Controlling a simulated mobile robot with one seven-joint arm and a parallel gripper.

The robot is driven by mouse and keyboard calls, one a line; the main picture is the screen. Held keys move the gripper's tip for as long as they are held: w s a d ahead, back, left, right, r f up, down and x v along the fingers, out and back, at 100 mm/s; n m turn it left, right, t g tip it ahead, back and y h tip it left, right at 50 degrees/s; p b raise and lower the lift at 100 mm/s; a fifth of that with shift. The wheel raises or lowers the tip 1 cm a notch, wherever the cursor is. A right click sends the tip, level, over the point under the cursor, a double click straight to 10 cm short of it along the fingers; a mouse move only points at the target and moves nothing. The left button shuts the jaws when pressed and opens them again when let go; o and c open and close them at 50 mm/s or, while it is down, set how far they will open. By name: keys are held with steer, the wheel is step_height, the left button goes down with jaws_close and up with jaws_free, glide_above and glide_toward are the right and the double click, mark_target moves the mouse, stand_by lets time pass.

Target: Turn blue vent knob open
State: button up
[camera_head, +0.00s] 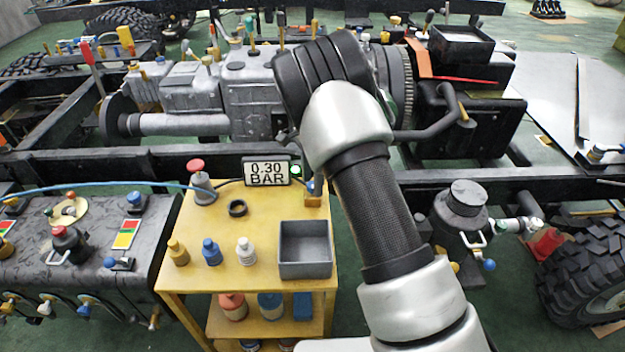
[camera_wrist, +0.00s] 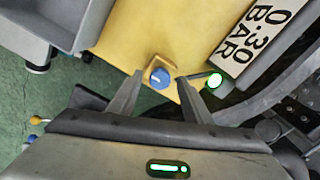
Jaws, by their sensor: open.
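The blue vent knob (camera_wrist: 159,76) sits on a small yellow bracket (camera_wrist: 150,64) at the edge of the yellow cart top. In the wrist view my gripper (camera_wrist: 160,84) is open, with one finger on each side of the knob. Gaps show between the fingers and the knob, and I cannot tell whether the fingertips are level with it. In the head view a bit of the blue knob (camera_head: 309,187) shows beside my arm, which hides the rest of it. My gripper is hidden there.
The 0.30 BAR display (camera_head: 267,171) with a lit green lamp (camera_head: 296,170) stands close to the knob. The cart (camera_head: 222,235) also holds a red-topped valve (camera_head: 200,185), small bottles and a grey bin (camera_head: 305,250). A dark chassis rail runs behind it.

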steer(key=shift+c, duration=0.6)
steer(key=c, duration=1)
steer(key=shift+o, duration=0.2)
steer(key=shift+n, duration=0.3)
steer(key=n+p, duration=0.1)
steer(key=n, duration=0.2)
steer(key=shift+r+n, duration=0.1)
steer(key=shift+n, duration=0.2)
steer(key=n, duration=0.4)
steer(key=shift+n, duration=0.3)
steer(key=n, duration=0.4)
steer(key=shift+p, duration=0.4)
steer(key=shift+n, duration=2.5)
